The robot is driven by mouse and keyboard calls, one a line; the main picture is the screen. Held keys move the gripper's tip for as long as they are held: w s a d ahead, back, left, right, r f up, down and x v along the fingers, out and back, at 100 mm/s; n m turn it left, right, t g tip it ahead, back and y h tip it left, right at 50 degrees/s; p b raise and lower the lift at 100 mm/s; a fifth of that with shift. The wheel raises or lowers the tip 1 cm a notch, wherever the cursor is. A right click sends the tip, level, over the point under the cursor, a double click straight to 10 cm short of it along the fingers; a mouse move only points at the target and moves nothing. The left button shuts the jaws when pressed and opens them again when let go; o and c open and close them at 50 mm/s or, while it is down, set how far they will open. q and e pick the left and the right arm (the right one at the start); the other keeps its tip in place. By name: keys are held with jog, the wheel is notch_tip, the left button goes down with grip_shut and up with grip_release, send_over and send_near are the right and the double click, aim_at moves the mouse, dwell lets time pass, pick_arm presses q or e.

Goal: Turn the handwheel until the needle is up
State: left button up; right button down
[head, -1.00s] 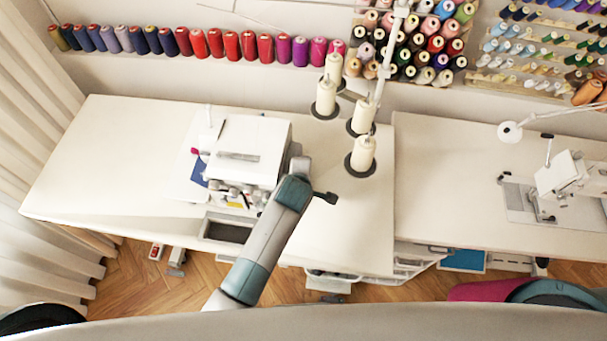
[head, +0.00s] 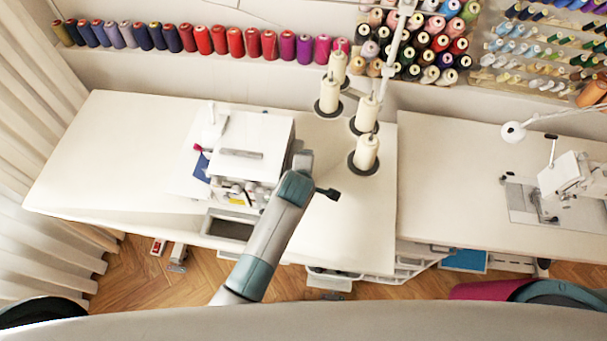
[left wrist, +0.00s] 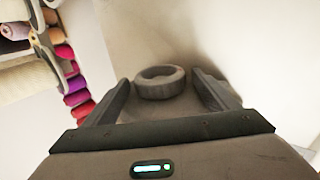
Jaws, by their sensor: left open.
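The white sewing machine (head: 262,135) stands on the left table, with thread cones behind it on the right. My left arm reaches up to the machine's right side, and its wrist hides that side in the head view. In the left wrist view the dark round handwheel (left wrist: 160,82) sits on the pale machine side. My left gripper (left wrist: 162,88) is open, with one finger on each side of the wheel. I cannot tell whether the fingers touch it. The needle is too small to make out in the head view. My right gripper is not in view.
Cream thread cones (head: 364,152) stand on the table right of the machine, near my wrist. A second sewing machine (head: 566,175) stands on the right table. Coloured spools (head: 236,42) line the wall. The left part of the white table (head: 100,150) is clear.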

pick_arm(q)
jog(key=shift+r, duration=0.1)
jog(key=shift+s+r, duration=0.4)
jog(key=b+v, duration=0.4)
jog(key=v, duration=1.2)
jog(key=shift+a, duration=0.2)
